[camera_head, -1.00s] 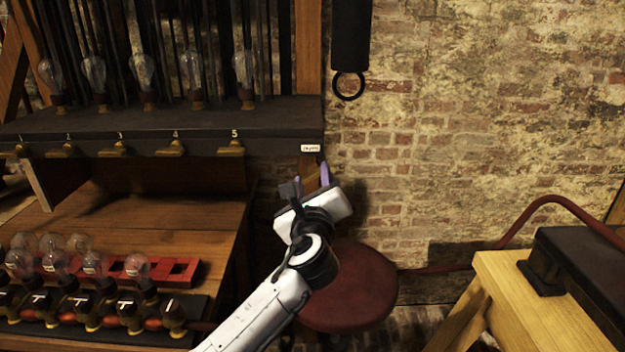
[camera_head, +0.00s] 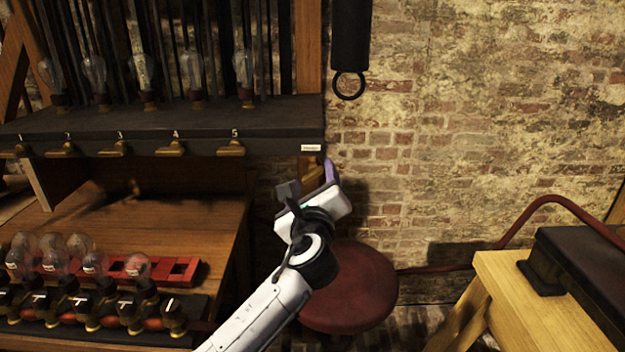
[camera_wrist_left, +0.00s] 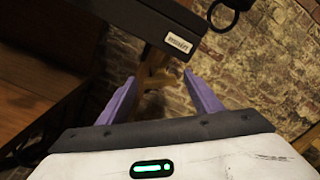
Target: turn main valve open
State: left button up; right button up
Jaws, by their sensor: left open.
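A white label plate (camera_head: 311,148) sits at the right end of the dark shelf's front edge; it also shows in the left wrist view (camera_wrist_left: 178,44), its lettering too small to read. Below it in the left wrist view is a brass-coloured piece (camera_wrist_left: 154,76), probably the main valve's handle, partly dim. My left gripper (camera_head: 310,182) is open just below the shelf's right end. In the left wrist view its two purple fingers (camera_wrist_left: 162,90) stand apart, with the brass piece between and beyond them. I cannot tell whether they touch it. My right gripper is out of view.
A dark shelf (camera_head: 120,126) carries glass bulbs and several numbered brass taps. A red rack (camera_head: 180,270) with bulbs stands lower left. A red round stool (camera_head: 350,290) is below my arm. A wooden stand (camera_head: 490,275) is at right. A black ring handle (camera_head: 349,96) hangs above.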

pick_arm(q)
jog(key=s, duration=1)
jog(key=shift+s, duration=0.15)
